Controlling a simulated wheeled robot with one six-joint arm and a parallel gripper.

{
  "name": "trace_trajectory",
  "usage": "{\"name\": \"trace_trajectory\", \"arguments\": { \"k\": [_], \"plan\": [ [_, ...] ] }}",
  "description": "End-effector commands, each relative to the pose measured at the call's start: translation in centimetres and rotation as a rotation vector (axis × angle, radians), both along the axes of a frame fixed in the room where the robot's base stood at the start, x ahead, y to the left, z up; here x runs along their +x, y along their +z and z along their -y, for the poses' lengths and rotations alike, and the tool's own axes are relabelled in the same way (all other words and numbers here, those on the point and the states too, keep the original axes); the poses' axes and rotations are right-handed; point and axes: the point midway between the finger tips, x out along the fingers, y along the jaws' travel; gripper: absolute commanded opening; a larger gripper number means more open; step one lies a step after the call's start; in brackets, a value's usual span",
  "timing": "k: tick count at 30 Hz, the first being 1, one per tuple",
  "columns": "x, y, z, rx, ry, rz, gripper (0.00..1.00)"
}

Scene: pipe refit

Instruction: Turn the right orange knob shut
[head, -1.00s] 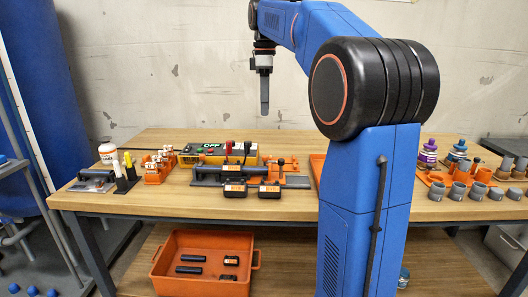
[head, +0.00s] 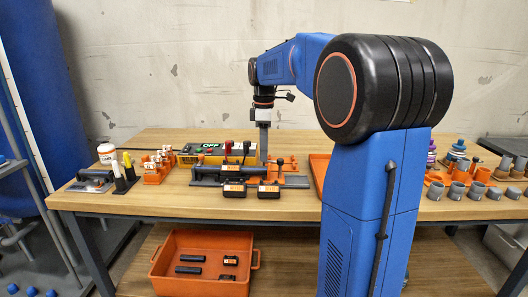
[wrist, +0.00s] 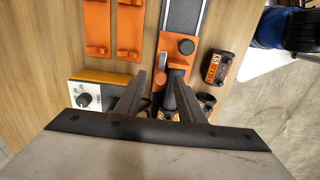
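Small orange upright pieces (head: 280,165) stand at the right end of a grey fixture on the bench in the head view. They are too small to tell which is the right orange knob or how it is turned. My gripper (head: 264,160) points straight down just left of them. In the wrist view my gripper (wrist: 158,80) has its two fingers apart, with a gap between the tips. An orange block (wrist: 178,70) with a round black knob (wrist: 186,47) lies by the right finger. I see no knob held, and the fingers partly hide what is below.
A dark cylinder (head: 225,173) lies along the fixture, with black boxes (head: 268,190) in front. A yellow box (head: 192,157) with red and black plugs stands behind. An orange bin (head: 202,285) is on the lower shelf. Grey cups (head: 457,190) stand at right.

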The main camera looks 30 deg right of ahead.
Motion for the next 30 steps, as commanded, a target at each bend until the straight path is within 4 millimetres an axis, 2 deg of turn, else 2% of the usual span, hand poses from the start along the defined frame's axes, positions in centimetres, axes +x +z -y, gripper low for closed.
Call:
{"name": "trace_trajectory", "arguments": {
  "k": [4, 12, 16, 17, 30],
  "plan": [
    [0.01, -0.65, 0.01, -0.001, 0.0, 0.001, 0.35],
    [0.01, -0.73, 0.01, -0.001, 0.0, 0.001, 0.35],
    [0.01, -0.72, 0.01, -0.001, 0.0, 0.001, 0.04],
    [0.01, -0.72, 0.01, -0.001, 0.0, 0.001, 0.0],
    [0.02, -0.69, 0.01, -0.001, -0.067, 0.001, 0.0]
  ]
}}
